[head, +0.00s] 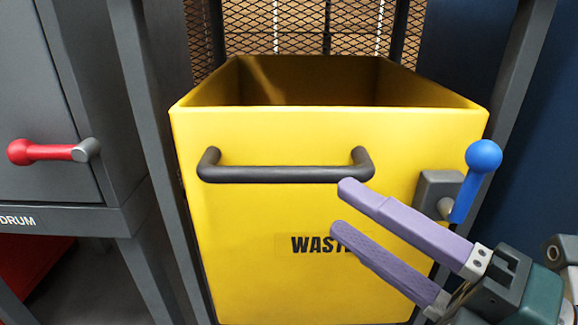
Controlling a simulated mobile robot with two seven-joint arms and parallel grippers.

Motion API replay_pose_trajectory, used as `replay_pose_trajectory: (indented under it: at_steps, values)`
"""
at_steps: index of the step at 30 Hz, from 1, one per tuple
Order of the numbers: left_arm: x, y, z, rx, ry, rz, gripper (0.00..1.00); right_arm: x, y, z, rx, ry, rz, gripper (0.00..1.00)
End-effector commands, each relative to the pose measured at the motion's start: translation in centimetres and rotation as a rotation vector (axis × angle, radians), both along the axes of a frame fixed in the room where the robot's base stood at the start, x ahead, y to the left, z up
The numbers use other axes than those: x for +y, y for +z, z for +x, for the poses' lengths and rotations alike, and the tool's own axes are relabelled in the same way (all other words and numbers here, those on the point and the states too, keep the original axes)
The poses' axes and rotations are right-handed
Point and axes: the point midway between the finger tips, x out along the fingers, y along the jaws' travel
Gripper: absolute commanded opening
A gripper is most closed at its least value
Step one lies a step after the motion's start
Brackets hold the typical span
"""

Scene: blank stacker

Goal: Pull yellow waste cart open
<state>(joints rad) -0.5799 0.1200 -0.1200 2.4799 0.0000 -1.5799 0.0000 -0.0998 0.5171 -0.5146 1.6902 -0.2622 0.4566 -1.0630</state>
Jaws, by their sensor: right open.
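The yellow waste cart (255,220) stands in a dark grey frame in the middle of the head view, its open top facing up. A black bar handle (285,173) runs across its upper front, above the partly covered WASTE lettering. My right gripper (345,209) is open and empty in front of the cart. Its two purple fingers point left. The upper fingertip overlaps the view just below the handle's right end; I cannot tell whether it touches. A blue-knobbed lever (474,180) sits on a grey block at the cart's right edge. My left gripper is not in view.
A grey cabinet (50,90) with a red lever (45,152) and a DRUM label stands at the left. Frame posts (150,110) flank the cart. Wire mesh (275,20) is behind it, and a dark blue panel (535,140) is at the right.

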Motion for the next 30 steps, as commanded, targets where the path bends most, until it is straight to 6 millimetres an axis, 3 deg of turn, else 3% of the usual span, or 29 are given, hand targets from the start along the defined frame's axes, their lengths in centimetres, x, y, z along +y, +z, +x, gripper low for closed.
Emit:
replay_pose_trajectory:
  at_steps: [12,24,30]
  values:
    - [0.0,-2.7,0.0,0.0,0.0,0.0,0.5,5.2,0.9,5.1,-0.001,0.0,0.003,0.52]
    - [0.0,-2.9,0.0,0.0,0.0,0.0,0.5,5.9,1.2,5.8,0.002,-0.001,0.001,0.52]
    - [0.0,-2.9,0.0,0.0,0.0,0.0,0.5,5.9,1.2,5.8,0.002,-0.001,0.001,0.32]
